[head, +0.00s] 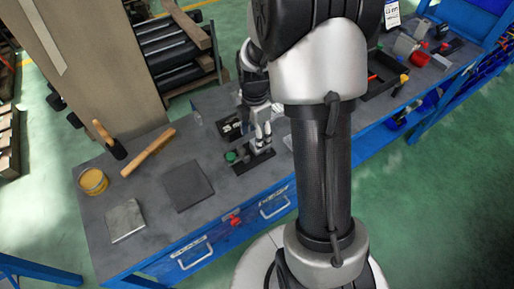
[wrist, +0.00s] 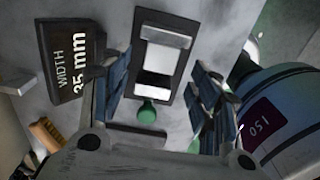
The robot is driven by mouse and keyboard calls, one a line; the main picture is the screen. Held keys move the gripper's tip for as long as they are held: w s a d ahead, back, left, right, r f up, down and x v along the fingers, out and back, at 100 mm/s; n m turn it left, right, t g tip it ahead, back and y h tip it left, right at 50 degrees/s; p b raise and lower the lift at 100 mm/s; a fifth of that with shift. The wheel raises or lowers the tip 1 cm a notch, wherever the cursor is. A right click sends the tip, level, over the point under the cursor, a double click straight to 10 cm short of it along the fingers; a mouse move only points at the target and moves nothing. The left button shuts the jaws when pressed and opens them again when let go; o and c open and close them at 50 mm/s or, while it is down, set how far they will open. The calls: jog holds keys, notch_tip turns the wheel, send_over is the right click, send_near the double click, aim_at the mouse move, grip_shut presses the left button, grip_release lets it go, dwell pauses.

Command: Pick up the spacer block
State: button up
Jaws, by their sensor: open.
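In the wrist view a black holder (wrist: 187,50) lies below my gripper, with a light grey metal block (wrist: 166,37) and a paler block face (wrist: 158,62) in it. This may be the spacer block; I cannot tell for certain. A green knob (wrist: 147,113) is at its near end. A dark block marked "WIDTH 35 mm" (wrist: 62,75) lies to the left. My gripper (wrist: 160,88) is open, one finger on each side of the holder, with nothing visibly held. In the head view my gripper (head: 263,137) is low over the black holder (head: 257,161) on the bench.
A round body marked 150 (wrist: 285,105) is close right of my gripper. On the bench's left are a dark mat (head: 188,186), a metal plate (head: 126,221), a yellow tin (head: 93,181), a hammer (head: 116,148) and a wooden handle (head: 148,152). My arm hides the bench's middle.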

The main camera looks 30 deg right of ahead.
aim_at(253, 144)
jog(key=f, duration=0.2)
jog(key=f+b, duration=0.2)
jog(key=f, duration=0.1)
jog(key=shift+a+f, duration=0.35)
jog(key=shift+r, duration=0.1)
grip_shut()
dwell(0.4)
jog(key=shift+r, duration=0.15)
